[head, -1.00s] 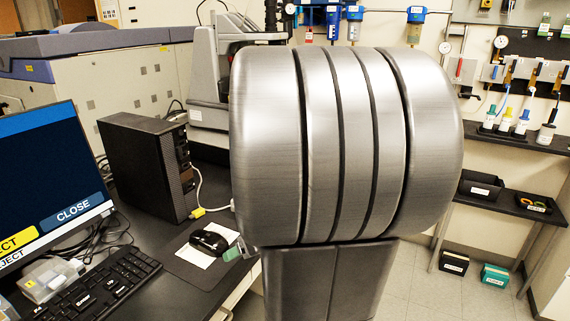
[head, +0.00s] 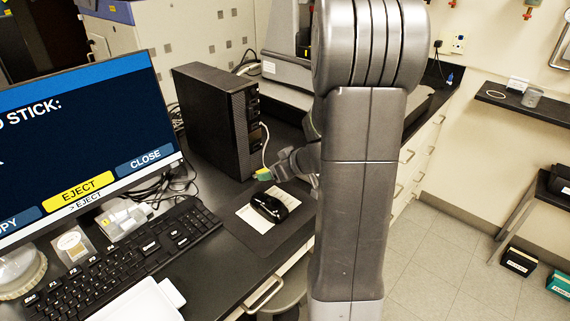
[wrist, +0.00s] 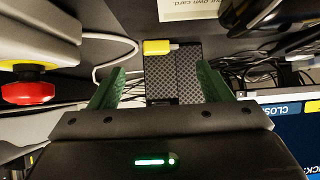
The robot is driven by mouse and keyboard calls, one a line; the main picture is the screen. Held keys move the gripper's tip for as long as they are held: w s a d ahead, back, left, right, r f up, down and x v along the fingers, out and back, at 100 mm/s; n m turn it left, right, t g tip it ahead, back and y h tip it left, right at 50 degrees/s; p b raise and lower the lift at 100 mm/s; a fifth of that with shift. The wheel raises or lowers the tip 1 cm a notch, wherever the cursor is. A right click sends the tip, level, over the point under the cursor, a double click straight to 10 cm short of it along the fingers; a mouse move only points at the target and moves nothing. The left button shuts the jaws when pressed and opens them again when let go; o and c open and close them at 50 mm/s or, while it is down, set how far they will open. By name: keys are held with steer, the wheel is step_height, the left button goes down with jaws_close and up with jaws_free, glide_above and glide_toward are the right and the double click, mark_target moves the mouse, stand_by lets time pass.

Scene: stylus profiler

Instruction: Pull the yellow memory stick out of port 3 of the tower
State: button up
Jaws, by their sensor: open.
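The black tower (head: 220,120) stands upright on the dark desk. The yellow memory stick (head: 263,172) shows low at its front edge in the head view. In the wrist view the yellow stick (wrist: 157,47) lies across the tower's mesh front (wrist: 172,78), just beyond and between my fingertips. My gripper (wrist: 158,77) is open, with its two green fingers apart and nothing between them. In the head view my gripper (head: 290,157) is beside the tower's front, partly hidden by my arm. Port numbers cannot be read.
A monitor (head: 85,140) at left shows EJECT and CLOSE buttons. A keyboard (head: 125,255) and a mouse (head: 269,207) on a pad lie in front. A white cable runs by the tower front. A red knob (wrist: 30,90) is at left in the wrist view.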

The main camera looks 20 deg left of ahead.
steer(key=shift+p+x, duration=0.5)
steer(key=shift+x, duration=2.65)
steer(key=shift+d, duration=0.1)
jaws_close()
